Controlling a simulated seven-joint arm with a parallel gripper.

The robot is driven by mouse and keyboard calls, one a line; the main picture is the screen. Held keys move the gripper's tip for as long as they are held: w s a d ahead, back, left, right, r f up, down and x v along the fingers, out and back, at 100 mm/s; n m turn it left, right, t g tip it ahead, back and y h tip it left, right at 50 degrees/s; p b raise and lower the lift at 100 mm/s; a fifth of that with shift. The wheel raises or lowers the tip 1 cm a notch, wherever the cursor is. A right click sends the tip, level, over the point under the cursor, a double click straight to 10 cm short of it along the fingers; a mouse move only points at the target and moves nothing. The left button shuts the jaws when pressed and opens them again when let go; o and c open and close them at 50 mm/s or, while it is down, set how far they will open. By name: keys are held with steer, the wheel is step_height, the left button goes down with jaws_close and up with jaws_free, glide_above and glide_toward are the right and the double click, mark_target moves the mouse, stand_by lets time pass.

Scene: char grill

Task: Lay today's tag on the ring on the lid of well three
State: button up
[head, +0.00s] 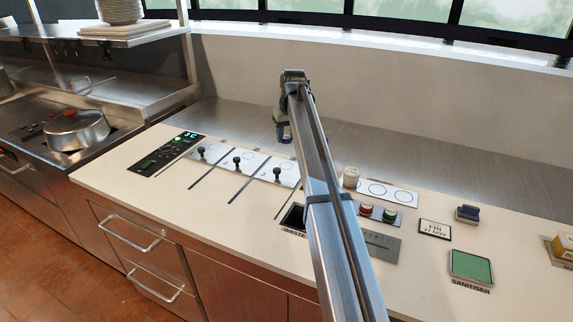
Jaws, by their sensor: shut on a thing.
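My gripper (283,128) is in the air above the back of the counter, behind the row of lids. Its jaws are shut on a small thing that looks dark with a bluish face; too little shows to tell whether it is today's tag. Three pale lids with black knobs lie in a row: a left lid (213,147), a middle lid (250,165) and a right lid (287,181). Their numbers and any ring are too small to read. My arm crosses the view just right of the right lid. A day sign (434,229) appears to read FRI 27 NOV.
A dark control panel (165,153) is left of the lids. The waste opening (293,216) is partly behind my arm.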

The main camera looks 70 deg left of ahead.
mark_target(286, 165)
step_height(286, 165, down, 10)
steer(key=shift+r, duration=0.1)
stand_by(0.4)
steer(key=o, duration=1)
steer(key=shift+o, duration=0.2)
steer(key=v, duration=1.2)
